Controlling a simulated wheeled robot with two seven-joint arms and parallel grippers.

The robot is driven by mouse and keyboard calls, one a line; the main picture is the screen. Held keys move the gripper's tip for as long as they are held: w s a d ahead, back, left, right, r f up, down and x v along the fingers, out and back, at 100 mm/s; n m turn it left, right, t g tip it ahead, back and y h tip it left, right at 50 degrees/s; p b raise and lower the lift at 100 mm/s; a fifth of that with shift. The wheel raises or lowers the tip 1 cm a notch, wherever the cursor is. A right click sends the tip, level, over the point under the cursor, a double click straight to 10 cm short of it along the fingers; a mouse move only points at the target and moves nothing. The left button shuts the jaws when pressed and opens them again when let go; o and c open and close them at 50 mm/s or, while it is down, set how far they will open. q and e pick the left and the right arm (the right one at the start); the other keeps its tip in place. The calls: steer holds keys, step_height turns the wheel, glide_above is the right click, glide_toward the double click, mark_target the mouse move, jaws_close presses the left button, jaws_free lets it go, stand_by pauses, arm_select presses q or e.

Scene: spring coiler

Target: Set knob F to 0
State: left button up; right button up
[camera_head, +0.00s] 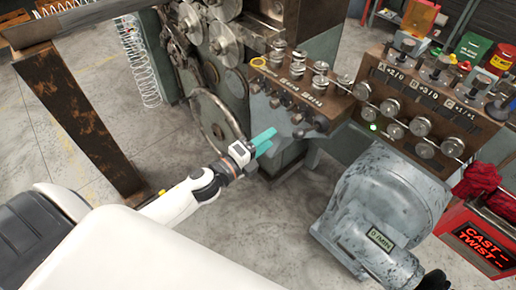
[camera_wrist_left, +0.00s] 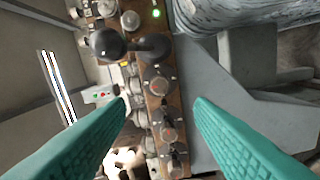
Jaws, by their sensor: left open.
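The brown panel on the right (camera_head: 398,84) carries a row of knobs and plates reading A +2/0 and B +3/0. A second rusty block (camera_head: 300,87) left of it has several dark knobs on its lower face. No letter F is readable, so I cannot tell which knob is F. My left gripper (camera_head: 265,142) has teal fingers, is open and empty, and sits left of and below the dark knobs. In the left wrist view, a brown strip with dark, red-marked knobs (camera_wrist_left: 168,134) lies beyond and between the spread fingers.
A black ball handle (camera_wrist_left: 107,43) stands out near the strip in the left wrist view. A grey motor (camera_head: 385,210) stands right of my gripper. A handwheel (camera_head: 215,118) is to its left. A red CAST TWIST display (camera_head: 482,245) is at far right. Open floor lies left.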

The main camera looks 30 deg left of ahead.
arm_select(q)
steer(key=shift+v, duration=1.35)
steer(key=s+a+f+n+g+y, duration=0.15)
steer(key=f+n, duration=0.25)
steer(key=f, duration=0.5)
steer(key=a+f+n+g+y, duration=0.2)
steer(key=a+f+n+y, duration=0.1)
steer(key=f, duration=0.6)
steer(key=s+a+f+n+g+y, duration=0.1)
steer(key=s+f+n+g, duration=0.2)
steer(key=f, duration=0.5)
steer(key=s+a+f+n+g+y, duration=0.1)
steer(key=s+f+n, duration=0.2)
steer(key=s+f, duration=0.45)
steer(key=s+d+f+n+g, duration=0.2)
steer(key=s+f+n+g, duration=0.2)
steer(key=s+f, duration=0.5)
steer(key=s+d+f+n+g+b, duration=0.1)
steer(key=s+d+f+n+g, duration=0.2)
steer(key=s+f, duration=0.6)
steer(key=s+n+g, duration=0.1)
steer(key=s, duration=0.6)
steer(key=shift+s+f+n, duration=0.3)
steer(key=shift+s+f, duration=0.05)
steer(key=shift+s, duration=0.05)
steer(key=shift+g, duration=0.25)
